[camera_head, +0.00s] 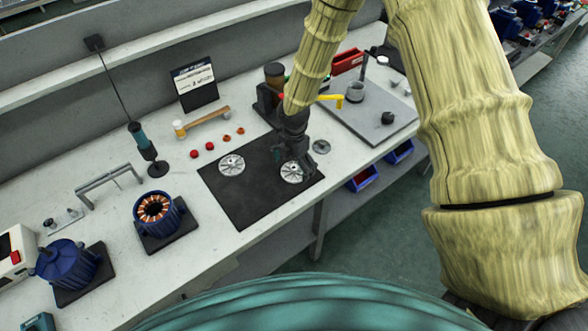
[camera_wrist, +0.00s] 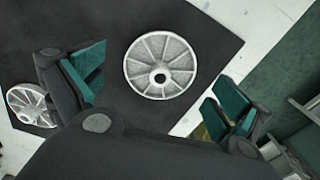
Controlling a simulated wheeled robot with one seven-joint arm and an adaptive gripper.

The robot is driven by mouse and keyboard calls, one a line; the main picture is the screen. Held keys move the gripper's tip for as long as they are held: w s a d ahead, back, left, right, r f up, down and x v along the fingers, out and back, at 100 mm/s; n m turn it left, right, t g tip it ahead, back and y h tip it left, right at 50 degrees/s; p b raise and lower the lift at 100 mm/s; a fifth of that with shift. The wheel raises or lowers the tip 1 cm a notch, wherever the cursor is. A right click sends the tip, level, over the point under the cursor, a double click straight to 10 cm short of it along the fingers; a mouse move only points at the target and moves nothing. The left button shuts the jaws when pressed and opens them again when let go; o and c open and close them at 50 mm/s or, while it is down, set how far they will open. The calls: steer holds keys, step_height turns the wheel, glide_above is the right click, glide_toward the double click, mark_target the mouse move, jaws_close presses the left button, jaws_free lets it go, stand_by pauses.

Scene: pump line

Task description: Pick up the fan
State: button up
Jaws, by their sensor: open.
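Two silver, spoked round parts that look like fans lie flat on a black mat. One fan (camera_head: 292,173) is on the right of the mat, below my gripper (camera_head: 294,158). In the wrist view this fan (camera_wrist: 161,66) shows whole, with its hub hole facing up, between and a little beyond my two teal-padded fingers (camera_wrist: 157,88). The fingers are wide apart and hold nothing. The other fan (camera_head: 231,164) lies to the left on the mat, and it shows at the left edge of the wrist view (camera_wrist: 30,106), outside the left finger.
The black mat (camera_head: 245,205) lies on a white bench. Small red and orange parts (camera_head: 210,146) sit behind it. A blue motor housing with copper windings (camera_head: 155,210) stands left. A grey plate (camera_head: 385,125) with a cup and yellow handle is right. A small grey disc (camera_head: 321,147) lies nearby.

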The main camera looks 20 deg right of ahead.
steer(key=shift+f, duration=0.55)
steer(key=shift+s+r, duration=0.1)
steer(key=c, duration=1.2)
steer(key=shift+o, duration=0.2)
